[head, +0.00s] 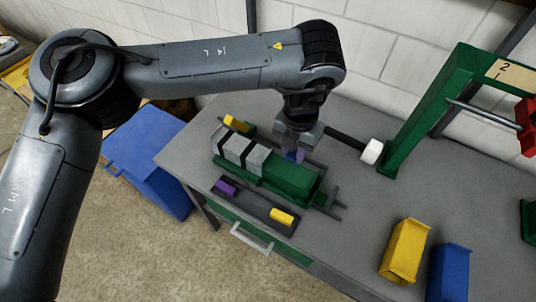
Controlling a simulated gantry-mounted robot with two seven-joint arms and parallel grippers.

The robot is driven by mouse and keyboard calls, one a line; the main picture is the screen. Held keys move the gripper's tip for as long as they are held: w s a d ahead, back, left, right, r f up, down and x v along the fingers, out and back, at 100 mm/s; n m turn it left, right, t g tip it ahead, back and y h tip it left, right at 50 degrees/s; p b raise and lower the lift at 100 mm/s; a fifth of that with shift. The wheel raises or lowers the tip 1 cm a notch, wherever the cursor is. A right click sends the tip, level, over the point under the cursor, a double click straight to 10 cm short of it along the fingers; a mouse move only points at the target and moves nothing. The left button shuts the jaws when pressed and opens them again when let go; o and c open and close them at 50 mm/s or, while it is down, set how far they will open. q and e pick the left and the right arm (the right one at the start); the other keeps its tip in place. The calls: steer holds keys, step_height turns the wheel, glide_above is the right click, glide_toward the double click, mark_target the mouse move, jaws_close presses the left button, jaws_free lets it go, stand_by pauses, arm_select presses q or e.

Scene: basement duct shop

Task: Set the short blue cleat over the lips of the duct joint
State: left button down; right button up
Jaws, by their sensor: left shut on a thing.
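My left gripper (296,148) points down over the back side of the duct on the bench. It is shut on a small blue-violet piece, the short blue cleat (292,157), which shows only in part below the fingers. The duct has a silver section (232,147) with black bands at the left and a green section (290,175) at the right. The duct joint (265,163) is where the two sections meet. The cleat is to the right of this joint; whether it touches the duct I cannot tell. My right gripper is not in view.
A dark tray (254,205) in front of the duct holds a purple piece (226,188) and a yellow piece (282,217). A yellow block (237,123) lies behind. Yellow (404,252) and blue (449,272) bins sit front right.

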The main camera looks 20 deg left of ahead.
arm_select(q)
glide_above(265, 157)
step_height(265, 157, down, 6)
steer(key=shift+f, duration=2)
steer(key=shift+f, duration=0.15)
steer(key=shift+f, duration=0.4)
steer(key=c, duration=0.9)
jaws_free()
